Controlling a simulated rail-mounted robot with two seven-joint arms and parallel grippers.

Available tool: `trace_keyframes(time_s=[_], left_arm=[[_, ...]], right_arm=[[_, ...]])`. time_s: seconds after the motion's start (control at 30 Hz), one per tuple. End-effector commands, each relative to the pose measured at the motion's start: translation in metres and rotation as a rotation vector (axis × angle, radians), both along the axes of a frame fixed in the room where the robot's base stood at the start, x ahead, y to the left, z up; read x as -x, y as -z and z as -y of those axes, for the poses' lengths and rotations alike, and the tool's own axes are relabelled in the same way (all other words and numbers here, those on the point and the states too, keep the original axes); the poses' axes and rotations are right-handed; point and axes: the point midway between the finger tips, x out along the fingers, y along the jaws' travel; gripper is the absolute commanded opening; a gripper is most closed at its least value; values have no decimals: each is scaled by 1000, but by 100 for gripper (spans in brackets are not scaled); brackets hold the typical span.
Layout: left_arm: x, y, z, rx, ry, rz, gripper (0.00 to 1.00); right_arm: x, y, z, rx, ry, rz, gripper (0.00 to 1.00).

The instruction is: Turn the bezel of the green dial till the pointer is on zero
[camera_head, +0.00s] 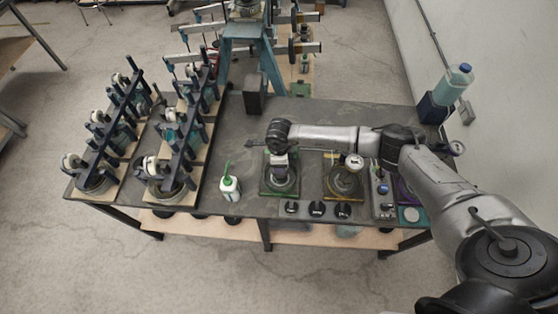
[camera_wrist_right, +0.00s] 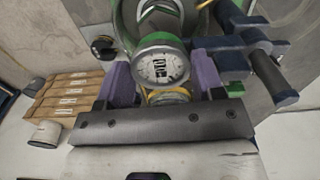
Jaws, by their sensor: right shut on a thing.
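The green dial (camera_wrist_right: 160,66) shows in the right wrist view with a green rim and a white face. Dark marks fill the middle of the face; I cannot make out where the pointer stands against zero. My right gripper (camera_wrist_right: 162,76) has its two purple fingers on either side of the dial and is shut on its bezel. My left gripper is not in view.
A similar stand with a yellow base (camera_head: 343,190) and white dial (camera_head: 354,161) is close on the right. A white bottle with a green spout (camera_head: 230,186) stands left of the green base. Several black knobs (camera_head: 316,209) line the front edge. Tall lever frames (camera_head: 115,125) fill the left.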

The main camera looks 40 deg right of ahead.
Motion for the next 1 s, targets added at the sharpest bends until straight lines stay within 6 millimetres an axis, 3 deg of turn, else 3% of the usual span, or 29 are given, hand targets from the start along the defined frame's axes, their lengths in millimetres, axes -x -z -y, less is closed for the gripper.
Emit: trace_keyframes(time_s=[0.53,0.57,0.6,0.83,1.0], left_arm=[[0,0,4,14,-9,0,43],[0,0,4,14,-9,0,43],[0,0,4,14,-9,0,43],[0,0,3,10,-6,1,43],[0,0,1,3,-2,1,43]], right_arm=[[0,-2,0,-1,22,1,38],[0,-2,0,-1,22,1,62],[0,-2,0,-1,21,1,66],[0,-1,0,-1,21,1,87],[0,0,0,0,21,0,87]])
